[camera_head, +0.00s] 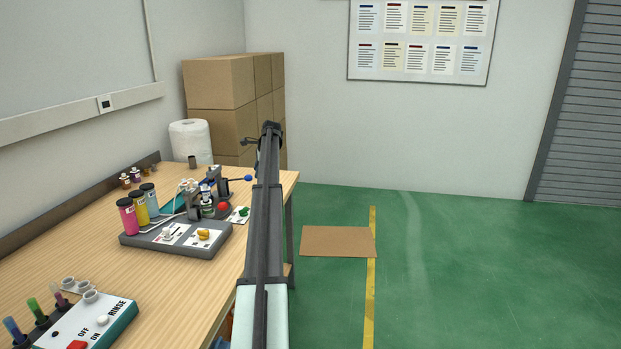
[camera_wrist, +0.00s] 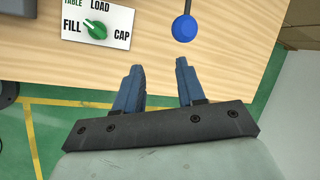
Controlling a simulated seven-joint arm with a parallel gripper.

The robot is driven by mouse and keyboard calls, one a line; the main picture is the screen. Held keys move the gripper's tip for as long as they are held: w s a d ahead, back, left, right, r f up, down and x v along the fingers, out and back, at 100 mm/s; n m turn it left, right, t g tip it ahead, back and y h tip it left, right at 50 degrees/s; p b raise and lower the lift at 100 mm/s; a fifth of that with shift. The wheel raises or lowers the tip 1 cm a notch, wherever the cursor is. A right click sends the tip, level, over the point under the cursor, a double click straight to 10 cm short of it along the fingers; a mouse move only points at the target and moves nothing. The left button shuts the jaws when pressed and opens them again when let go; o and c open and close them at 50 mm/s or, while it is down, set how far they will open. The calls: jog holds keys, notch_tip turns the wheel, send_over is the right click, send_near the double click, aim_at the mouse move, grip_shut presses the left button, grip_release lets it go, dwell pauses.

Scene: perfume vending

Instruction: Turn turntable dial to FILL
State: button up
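The turntable dial is a green knob (camera_wrist: 96,29) on a white plate (camera_wrist: 122,38) marked TABLE, FILL, LOAD and CAP, at the upper left of the wrist view. FILL is left of the knob, LOAD above, CAP right. The knob's pale pointer mark faces up and left; exactly which label it meets is hard to tell. In the head view the green knob (camera_head: 243,211) is small, at the table's right edge, beside my arm. My gripper (camera_wrist: 159,66) is open and empty, its two blue fingers apart, below and right of the plate, not touching the dial.
A blue ball-ended lever (camera_wrist: 185,28) stands right of the plate, above my fingers in the wrist view. A red button (camera_head: 222,207) and a grey panel with bottles and a yellow knob (camera_head: 203,234) are left of the dial. A rinse box (camera_head: 118,318) stands nearer.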

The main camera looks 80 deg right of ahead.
jog(key=s+d+f+m+g+h, duration=0.1)
jog(key=s+d+h, duration=0.1)
jog(key=s, duration=0.8)
jog(key=s+d+f+m+g+h, duration=0.1)
jog(key=s+h, duration=0.3)
jog(key=s, duration=0.7)
jog(key=shift+s+x, duration=0.2)
jog(key=shift+x, duration=0.8)
jog(key=shift+s+d, duration=0.1)
jog(key=w+a+r+n+t, duration=0.1)
jog(key=w+a+r, duration=0.15)
jog(key=w, duration=0.95)
jog(key=w+a+r+n, duration=0.1)
jog(key=w+r, duration=0.2)
jog(key=w, duration=0.9)
jog(key=n+g+y, duration=0.4)
jog(key=n+y, duration=0.3)
jog(key=y, duration=0.1)
send_over(244, 212)
jog(key=f, duration=1.5)
jog(key=shift+w+d, duration=0.2)
jog(key=shift+d, duration=0.05)
